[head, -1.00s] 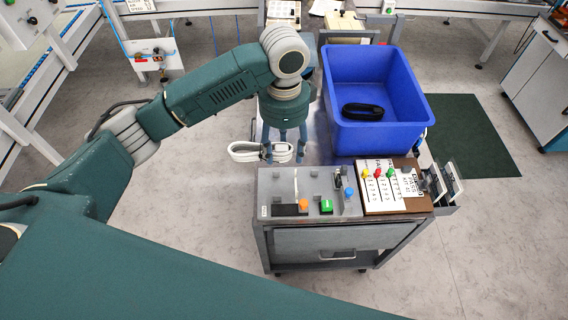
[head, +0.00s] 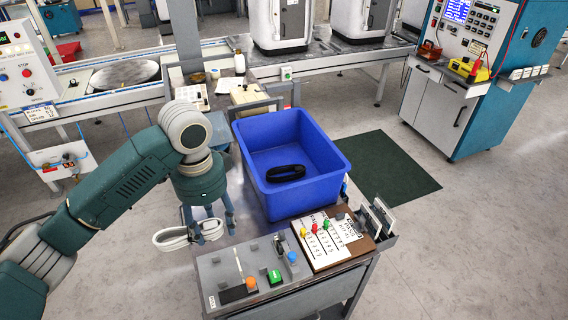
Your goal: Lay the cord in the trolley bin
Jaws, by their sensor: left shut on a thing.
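A white coiled cord (head: 172,238) hangs in my left gripper (head: 210,232), which is shut on it. The gripper points down and holds the cord left of the trolley, near the corner of its grey top. The blue trolley bin (head: 326,158) stands to the right of the gripper, on the trolley (head: 252,188). A black coiled cord (head: 286,173) lies on the bin's floor. The fingers hide part of the white cord. My right gripper is not in view.
The trolley's near end carries a grey test panel (head: 215,272) with coloured buttons, a marked board (head: 325,240) with coloured pegs and a card holder (head: 378,217). A conveyor bench (head: 345,58) runs behind. A control cabinet (head: 455,95) stands at the right. Floor right of the trolley is clear.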

